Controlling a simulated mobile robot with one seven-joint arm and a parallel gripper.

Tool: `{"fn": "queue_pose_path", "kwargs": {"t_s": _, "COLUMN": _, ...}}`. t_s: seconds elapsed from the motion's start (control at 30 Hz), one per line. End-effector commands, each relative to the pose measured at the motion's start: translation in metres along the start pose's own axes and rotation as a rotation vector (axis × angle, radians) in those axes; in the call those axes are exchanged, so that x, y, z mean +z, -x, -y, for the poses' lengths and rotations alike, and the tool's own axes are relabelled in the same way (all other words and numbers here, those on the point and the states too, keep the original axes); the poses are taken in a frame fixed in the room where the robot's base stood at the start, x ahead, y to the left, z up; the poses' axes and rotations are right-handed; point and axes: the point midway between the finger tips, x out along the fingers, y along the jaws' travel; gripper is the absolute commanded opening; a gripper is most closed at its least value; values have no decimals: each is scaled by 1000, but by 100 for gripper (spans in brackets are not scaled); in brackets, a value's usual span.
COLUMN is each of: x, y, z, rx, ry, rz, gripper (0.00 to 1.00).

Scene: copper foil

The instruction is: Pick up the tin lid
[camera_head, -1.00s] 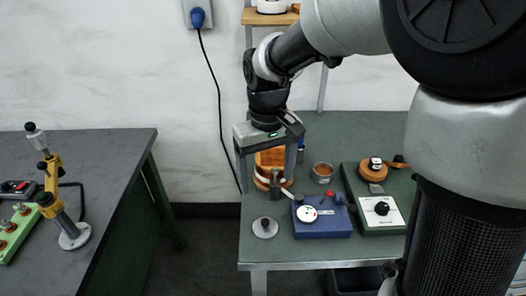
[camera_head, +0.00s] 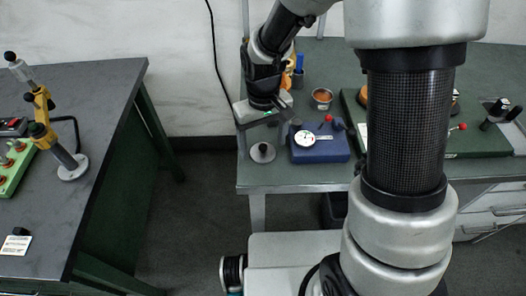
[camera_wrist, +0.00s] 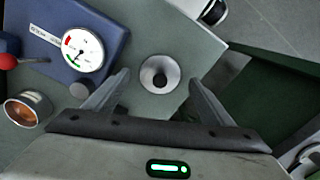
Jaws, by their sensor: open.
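The tin lid (camera_head: 263,152) is a small round grey disc with a dark centre knob. It lies flat on the grey-green tabletop near the front left corner. In the wrist view the lid (camera_wrist: 160,88) lies between the lines of my two fingers, just beyond their tips. My gripper (camera_head: 264,138) is open and empty, pointing down above and slightly behind the lid. Both fingers also show in the wrist view (camera_wrist: 160,78). The gap between lid and fingertips is hard to judge.
A blue box (camera_head: 320,153) with a white dial gauge (camera_head: 304,140) and red knob stands just right of the lid. A copper-coloured cup (camera_head: 322,97) is behind it. A green instrument board (camera_head: 475,140) lies further right. The table's front edge (camera_head: 290,187) is close.

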Motion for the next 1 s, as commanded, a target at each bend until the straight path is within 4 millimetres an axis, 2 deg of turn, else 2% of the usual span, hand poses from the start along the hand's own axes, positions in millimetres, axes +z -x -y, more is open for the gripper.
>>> {"fn": "queue_pose_path", "kwargs": {"t_s": 0.1, "x": 0, "y": -11, "z": 0, "rx": 0, "ry": 0, "rz": 1, "gripper": 76}}
{"fn": "queue_pose_path", "kwargs": {"t_s": 0.33, "x": 0, "y": -12, "z": 0, "rx": 0, "ry": 1, "rz": -1, "gripper": 76}}
{"fn": "queue_pose_path", "kwargs": {"t_s": 0.37, "x": 0, "y": -12, "z": 0, "rx": 0, "ry": 1, "rz": -1, "gripper": 73}}
{"fn": "queue_pose_path", "kwargs": {"t_s": 0.6, "x": 0, "y": -11, "z": 0, "rx": 0, "ry": 1, "rz": -1, "gripper": 33}}
{"fn": "queue_pose_path", "kwargs": {"t_s": 0.9, "x": 0, "y": -11, "z": 0, "rx": 0, "ry": 1, "rz": -1, "gripper": 33}}
{"fn": "queue_pose_path", "kwargs": {"t_s": 1.0, "x": -1, "y": -4, "z": 0, "rx": 0, "ry": 1, "rz": -3, "gripper": 33}}
